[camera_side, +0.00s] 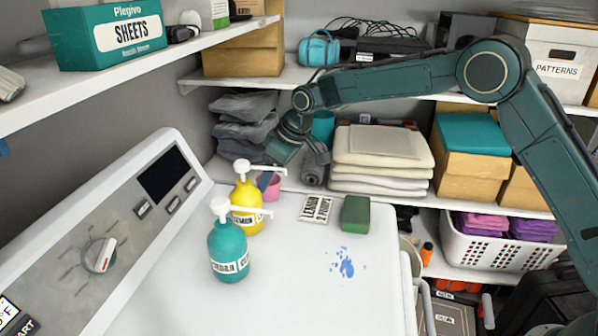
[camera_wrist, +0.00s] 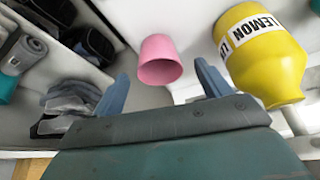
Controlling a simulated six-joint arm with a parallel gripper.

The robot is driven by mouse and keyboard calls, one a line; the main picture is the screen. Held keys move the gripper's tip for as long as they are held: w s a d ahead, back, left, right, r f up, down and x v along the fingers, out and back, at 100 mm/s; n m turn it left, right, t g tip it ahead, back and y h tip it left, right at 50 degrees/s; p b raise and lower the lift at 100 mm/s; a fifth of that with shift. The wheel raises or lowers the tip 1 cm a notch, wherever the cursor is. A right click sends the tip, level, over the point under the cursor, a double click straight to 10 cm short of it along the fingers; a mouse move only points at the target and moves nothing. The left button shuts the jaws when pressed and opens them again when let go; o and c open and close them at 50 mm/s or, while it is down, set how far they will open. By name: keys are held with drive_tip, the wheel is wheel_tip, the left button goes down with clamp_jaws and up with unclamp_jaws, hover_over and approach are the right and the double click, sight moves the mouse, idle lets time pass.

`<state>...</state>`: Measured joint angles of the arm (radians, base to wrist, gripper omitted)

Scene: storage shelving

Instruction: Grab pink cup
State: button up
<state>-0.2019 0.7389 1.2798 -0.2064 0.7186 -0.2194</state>
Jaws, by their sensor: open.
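The pink cup (camera_side: 268,187) stands on the white machine top (camera_side: 300,270), behind the yellow pump bottle (camera_side: 247,205), which partly hides it in the side view. In the wrist view the whole pink cup (camera_wrist: 160,60) shows ahead of my gripper (camera_wrist: 165,85), roughly centred between the two blue fingers. My gripper is open and empty. In the side view my gripper (camera_side: 295,160) hangs above and behind the cup, angled downward. The fingers appear apart from the cup.
The yellow bottle (camera_wrist: 262,55) is close to the cup on the right in the wrist view. A teal pump bottle (camera_side: 228,248), a label card (camera_side: 316,209) and a green sponge (camera_side: 355,214) are also on the machine. Folded towels (camera_side: 380,150) lie on the shelf behind.

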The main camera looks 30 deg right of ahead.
drive_tip(key=shift+x, duration=2)
drive_tip(key=c, duration=1)
